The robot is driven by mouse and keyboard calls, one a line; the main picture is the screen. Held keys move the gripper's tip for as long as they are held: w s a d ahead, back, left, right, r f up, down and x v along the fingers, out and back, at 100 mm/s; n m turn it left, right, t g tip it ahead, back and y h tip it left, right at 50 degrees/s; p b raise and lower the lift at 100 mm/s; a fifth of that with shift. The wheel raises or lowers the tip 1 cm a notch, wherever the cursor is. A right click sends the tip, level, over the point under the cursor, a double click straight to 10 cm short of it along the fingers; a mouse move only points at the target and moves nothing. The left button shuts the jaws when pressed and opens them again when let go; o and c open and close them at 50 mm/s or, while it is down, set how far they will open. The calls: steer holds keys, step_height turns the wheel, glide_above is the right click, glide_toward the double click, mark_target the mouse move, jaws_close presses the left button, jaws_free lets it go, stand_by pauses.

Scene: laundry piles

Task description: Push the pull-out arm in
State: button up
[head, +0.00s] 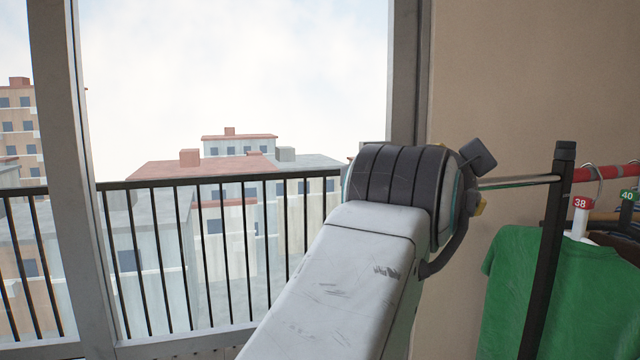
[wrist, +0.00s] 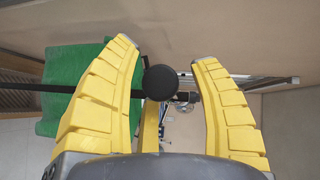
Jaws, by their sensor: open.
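The pull-out arm (head: 520,181) is a thin metal rod. In the head view it sticks out to the left from the black post of a clothes rack, and its left end is hidden behind my arm. In the wrist view a round black knob (wrist: 160,82), seemingly its end cap seen end-on, sits between my yellow fingers and hides the rod behind it. My gripper (wrist: 164,50) is open, with a finger on each side of the knob and clear gaps. Whether the knob touches anything is not clear. In the head view my gripper is mostly hidden.
The black post (head: 545,250) stands at the right, with a red rail (head: 607,172) beyond it. A green shirt (head: 535,285) hangs by the post and shows left in the wrist view (wrist: 65,75). A beige wall (head: 510,80) is behind; a window with a balcony railing (head: 215,182) is left.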

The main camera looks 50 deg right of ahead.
jaws_close()
stand_by(0.5)
